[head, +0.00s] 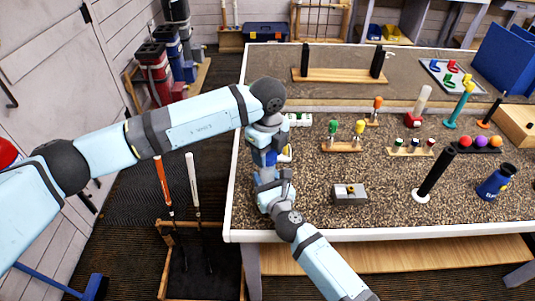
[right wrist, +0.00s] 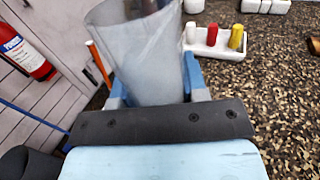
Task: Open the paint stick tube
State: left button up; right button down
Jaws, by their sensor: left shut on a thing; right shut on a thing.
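A clear, greyish tube (right wrist: 150,65) stands upright between the blue fingers of my right gripper (right wrist: 155,90) in the right wrist view. My right gripper is shut on it. Something dark shows at the tube's top edge; I cannot tell what it is. In the head view my left gripper (head: 265,157) points down just above my right gripper (head: 266,179), at the table's left edge. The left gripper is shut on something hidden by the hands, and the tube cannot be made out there. Whether a cap is on the tube cannot be told.
A white holder (right wrist: 210,50) with white, red and yellow sticks stands close right of the tube. Two clubs (head: 164,182) stand in a floor rack at left.

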pick_arm(q)
notch_tip(320, 180, up, 3)
jog(key=shift+r, duration=0.15)
pick_arm(e)
jog(key=c, duration=0.6)
grip_release()
jog(key=shift+o, duration=0.2)
jog(key=shift+s, duration=0.1)
